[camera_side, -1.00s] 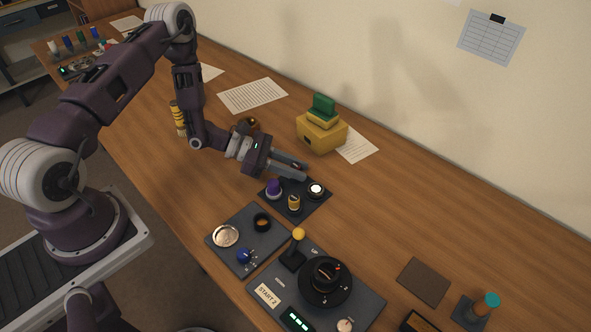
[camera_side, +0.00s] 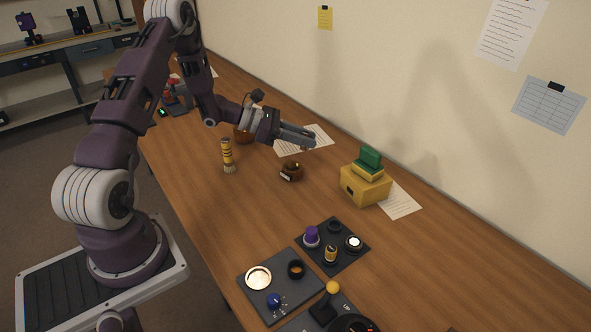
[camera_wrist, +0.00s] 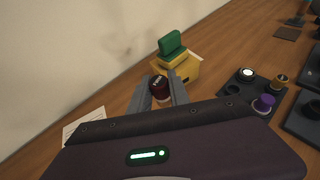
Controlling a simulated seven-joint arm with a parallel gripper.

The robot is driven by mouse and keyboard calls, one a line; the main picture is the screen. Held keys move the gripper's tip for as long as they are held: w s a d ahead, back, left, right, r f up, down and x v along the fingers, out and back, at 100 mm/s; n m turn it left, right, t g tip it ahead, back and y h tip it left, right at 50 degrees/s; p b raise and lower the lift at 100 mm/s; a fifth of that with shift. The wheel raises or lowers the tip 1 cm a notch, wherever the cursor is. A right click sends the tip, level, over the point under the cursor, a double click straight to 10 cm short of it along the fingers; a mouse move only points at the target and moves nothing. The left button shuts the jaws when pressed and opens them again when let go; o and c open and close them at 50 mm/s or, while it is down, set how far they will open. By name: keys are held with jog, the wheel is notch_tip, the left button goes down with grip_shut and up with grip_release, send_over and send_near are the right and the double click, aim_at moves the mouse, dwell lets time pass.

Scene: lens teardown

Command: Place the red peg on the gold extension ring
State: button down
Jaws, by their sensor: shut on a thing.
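My gripper (camera_side: 309,142) is raised over the table, level with the loose paper and far from the dark peg pad. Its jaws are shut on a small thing. In the wrist view a dark red round piece (camera_wrist: 160,89) shows between the fingers; I take it for the red peg, mostly hidden. A gold cylinder with dark bands (camera_side: 228,155) stands upright left of the gripper; I cannot tell for sure whether it is the gold extension ring. The gripper is apart from it.
A brown knob-like piece (camera_side: 291,171) lies below the gripper, and a brown bowl-like piece (camera_side: 243,136) behind the arm. A yellow box (camera_side: 365,187) with a green top stands to the right. The peg pad (camera_side: 348,254) holds purple, gold and white pieces. Bare table lies between.

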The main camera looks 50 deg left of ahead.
send_over(292, 167)
jog(key=shift+n+y, duration=0.5)
notch_tip(292, 167, down, 9)
jog(key=shift+f, duration=0.1)
jog(key=c, duration=1.2)
grip_release()
jog(key=shift+f, duration=0.1)
jog(key=shift+c, duration=0.2)
